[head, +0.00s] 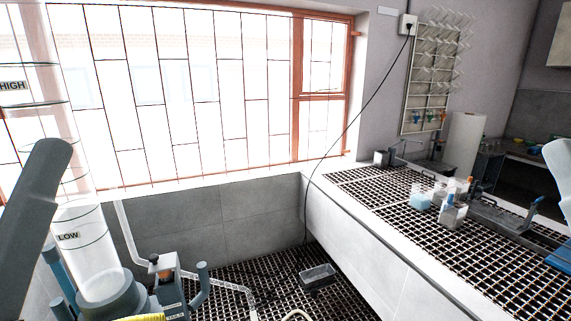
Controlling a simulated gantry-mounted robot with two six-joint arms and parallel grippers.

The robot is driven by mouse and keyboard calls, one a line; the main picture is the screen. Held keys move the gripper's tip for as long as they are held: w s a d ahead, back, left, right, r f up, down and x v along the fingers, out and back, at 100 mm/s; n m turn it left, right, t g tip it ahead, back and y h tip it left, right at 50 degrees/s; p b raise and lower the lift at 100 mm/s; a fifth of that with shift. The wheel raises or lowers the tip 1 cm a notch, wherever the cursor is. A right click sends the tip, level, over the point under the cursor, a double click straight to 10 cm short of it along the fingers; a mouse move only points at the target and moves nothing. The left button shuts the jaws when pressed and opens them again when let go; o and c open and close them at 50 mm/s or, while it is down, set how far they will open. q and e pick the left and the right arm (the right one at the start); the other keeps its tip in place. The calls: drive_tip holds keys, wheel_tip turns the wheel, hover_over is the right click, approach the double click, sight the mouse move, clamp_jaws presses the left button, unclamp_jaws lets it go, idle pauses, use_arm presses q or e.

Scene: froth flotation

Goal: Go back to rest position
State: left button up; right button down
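Neither of my grippers shows in the head view. A grey-blue arm part, probably mine, rises at the left edge, and a paler part shows at the right edge. The clear flotation column (100,255) stands at the lower left, with a LOW label on it and a HIGH label further up. Its grey base is cut off by the bottom edge.
The raised bench (385,265) on the right carries a beaker of blue liquid (421,201) and small containers. A black cable (352,100) hangs by the barred window.

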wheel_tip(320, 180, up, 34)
drive_tip(key=p, duration=3)
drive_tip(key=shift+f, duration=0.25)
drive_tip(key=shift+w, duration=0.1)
